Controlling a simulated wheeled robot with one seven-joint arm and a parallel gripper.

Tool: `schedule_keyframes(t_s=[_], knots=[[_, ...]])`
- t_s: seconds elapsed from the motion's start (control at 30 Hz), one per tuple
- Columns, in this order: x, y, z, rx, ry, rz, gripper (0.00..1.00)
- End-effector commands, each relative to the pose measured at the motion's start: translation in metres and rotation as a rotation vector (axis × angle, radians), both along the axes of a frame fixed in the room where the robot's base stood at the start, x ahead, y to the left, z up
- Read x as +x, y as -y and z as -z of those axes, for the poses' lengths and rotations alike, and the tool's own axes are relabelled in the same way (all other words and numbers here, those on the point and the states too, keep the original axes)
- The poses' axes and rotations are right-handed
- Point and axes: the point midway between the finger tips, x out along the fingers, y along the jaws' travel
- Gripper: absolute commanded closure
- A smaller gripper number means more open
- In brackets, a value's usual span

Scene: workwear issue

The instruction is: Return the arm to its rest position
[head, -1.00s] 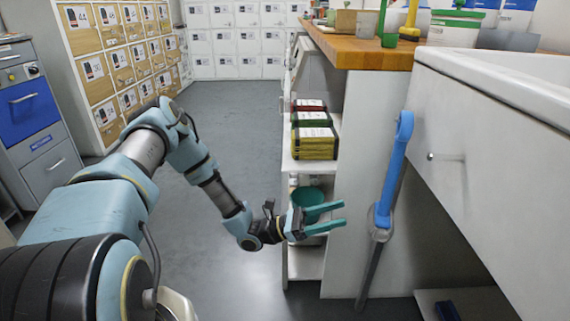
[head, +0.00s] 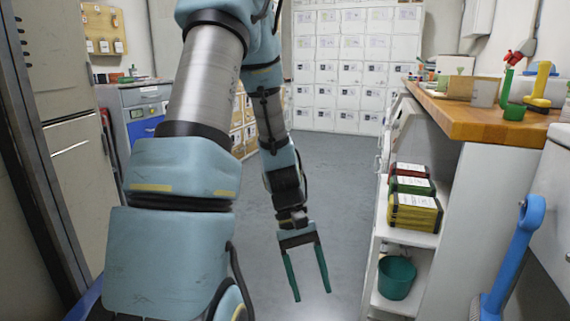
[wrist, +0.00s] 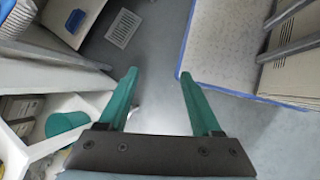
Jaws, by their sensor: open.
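My gripper (head: 311,280) hangs from my arm in the middle of the head view, its two green fingers pointing down over the grey floor. The fingers are spread apart with nothing between them. In the wrist view my gripper (wrist: 158,85) also shows as two separate green fingers over bare floor. It is to the left of the shelf unit and apart from it. My arm runs down from the top of the head view and hides part of the wooden lockers behind it.
A shelf unit (head: 415,250) at right holds stacked boxes (head: 413,212) and a green bucket (head: 397,277). Above it is a wooden counter (head: 480,122). A blue-handled tool (head: 520,245) stands at far right. White lockers (head: 345,70) line the back. The floor (head: 345,170) between is clear.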

Motion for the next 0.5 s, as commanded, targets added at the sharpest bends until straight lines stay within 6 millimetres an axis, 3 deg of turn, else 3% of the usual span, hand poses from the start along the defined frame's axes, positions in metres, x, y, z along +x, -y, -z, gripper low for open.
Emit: schedule_keyframes(t_s=[0.1,0.2,0.5], knots=[[0.016,-0.040,-0.023,0.075,0.205,0.053,0.34],[0.026,-0.065,-0.038,0.121,0.338,0.090,0.34],[0.043,-0.112,-0.080,0.208,0.628,0.163,0.34]])
